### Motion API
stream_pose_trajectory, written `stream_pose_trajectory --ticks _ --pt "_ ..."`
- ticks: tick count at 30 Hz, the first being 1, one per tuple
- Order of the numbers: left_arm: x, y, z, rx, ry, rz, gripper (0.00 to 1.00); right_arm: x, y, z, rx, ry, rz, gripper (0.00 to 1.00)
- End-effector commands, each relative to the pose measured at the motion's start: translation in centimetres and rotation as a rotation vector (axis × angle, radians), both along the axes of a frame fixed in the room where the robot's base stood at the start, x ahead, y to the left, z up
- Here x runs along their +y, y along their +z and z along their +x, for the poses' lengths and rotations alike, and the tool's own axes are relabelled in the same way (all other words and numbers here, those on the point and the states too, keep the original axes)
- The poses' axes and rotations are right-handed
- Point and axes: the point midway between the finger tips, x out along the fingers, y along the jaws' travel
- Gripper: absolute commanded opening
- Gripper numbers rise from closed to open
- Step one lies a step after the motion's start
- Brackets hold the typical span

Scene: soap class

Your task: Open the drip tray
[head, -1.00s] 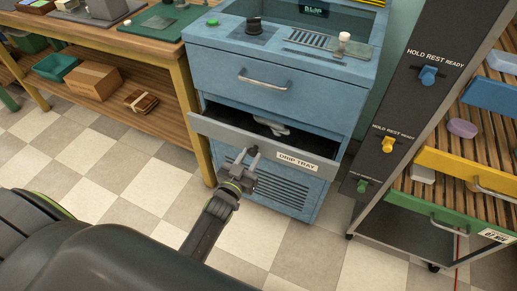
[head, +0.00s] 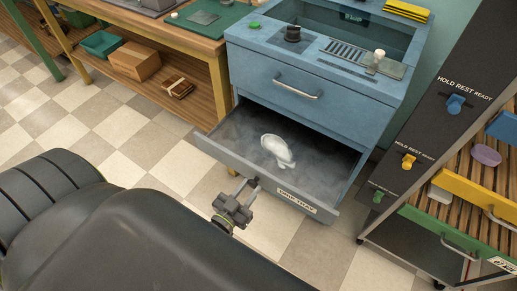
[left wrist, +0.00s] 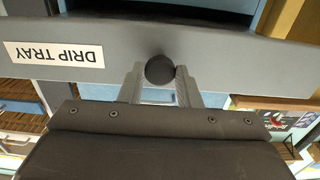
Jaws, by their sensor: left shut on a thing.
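The drip tray (head: 215,146) is a grey drawer low in a blue cabinet, pulled well out toward me. Its front bears a DRIP TRAY label (head: 297,200), which also shows upside down in the left wrist view (left wrist: 58,54). A white lump (head: 277,150) lies inside on the grey tray floor. My left gripper (head: 245,187) is at the middle of the tray front. In the left wrist view its fingers (left wrist: 160,85) are shut on the round dark knob (left wrist: 159,70) of the tray. My right gripper is not in view.
Above the tray is a closed drawer with a metal handle (head: 298,87). A wooden bench (head: 200,45) stands at the left. A rack with a yellow drawer (head: 470,190) and a green drawer (head: 455,228) stands close at the right. The checkered floor (head: 285,240) before the tray is clear.

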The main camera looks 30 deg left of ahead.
Motion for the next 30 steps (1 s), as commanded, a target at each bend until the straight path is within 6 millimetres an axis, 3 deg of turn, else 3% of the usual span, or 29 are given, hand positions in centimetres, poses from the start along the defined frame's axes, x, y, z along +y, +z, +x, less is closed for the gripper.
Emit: stream_pose_trajectory --ticks 7,20,21,25,30 --pt "0.1 0.0 -2.6 0.002 0.001 -0.001 0.00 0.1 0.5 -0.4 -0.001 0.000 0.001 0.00" --pt "0.1 0.0 -2.9 -0.001 0.000 -0.001 0.00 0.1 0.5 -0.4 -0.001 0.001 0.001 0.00" --pt "0.1 0.0 -2.9 -0.001 0.000 -0.001 0.34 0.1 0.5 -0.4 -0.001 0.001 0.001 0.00" --pt "0.1 0.0 -2.9 -0.001 0.000 -0.001 0.51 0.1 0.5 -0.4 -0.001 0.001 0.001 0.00" --pt "0.1 0.0 -2.9 -0.001 0.000 -0.001 0.52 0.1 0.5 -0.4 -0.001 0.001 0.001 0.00"
